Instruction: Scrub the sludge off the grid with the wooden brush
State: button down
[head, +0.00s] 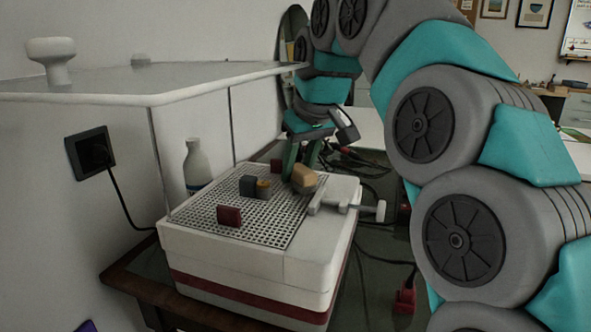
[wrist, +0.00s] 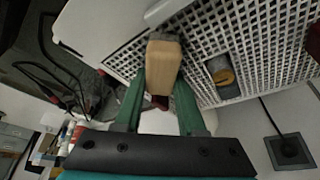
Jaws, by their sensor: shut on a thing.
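The wooden brush (head: 304,176) is a small tan block at the right part of the grid. My gripper (head: 299,170) has its green fingers on either side of it from above. In the wrist view the brush (wrist: 163,64) is between the fingertips, over the grid's edge; its underside is hidden, and I cannot tell whether it touches the grid. The grid (head: 203,223) is a perforated plate on top of a white machine base; it fills much of the wrist view (wrist: 283,50). No sludge can be clearly made out.
A dark block with an orange-brown round part (head: 263,187) stands mid-grid, left of the brush. A dark red block (head: 229,215) stands at the grid's front, another (head: 276,165) behind. A white bottle (head: 196,165) stands behind left.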

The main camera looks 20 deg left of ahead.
aim_at(284, 191)
jog(key=shift+w+d+f, duration=0.1)
jog(key=shift+w+d, duration=0.05)
jog(key=shift+w, duration=1.5)
jog(key=shift+s, duration=0.15)
jog(key=shift+s+b, duration=0.5)
jog(key=shift+s, duration=1.2)
jog(key=shift+s+a+b, duration=0.15)
jog(key=shift+s+b, duration=0.1)
jog(key=shift+s, duration=0.7)
jog(key=shift+s+a+b, duration=0.15)
jog(key=shift+s+b, duration=0.05)
jog(key=shift+s, duration=0.7)
jog(key=shift+a+p, duration=0.25)
jog(key=shift+p, duration=0.05)
jog(key=shift+w+r+p, duration=0.2)
jog(key=shift+w+p, duration=0.25)
jog(key=shift+w, duration=0.6)
jog(key=shift+w+d+f, duration=0.1)
jog(key=shift+w+d, duration=0.05)
jog(key=shift+w, duration=1.2)
jog(key=shift+w+d+f, duration=0.1)
jog(key=shift+w+d, duration=0.05)
jog(key=shift+w, duration=1.2)
jog(key=shift+r, duration=0.1)
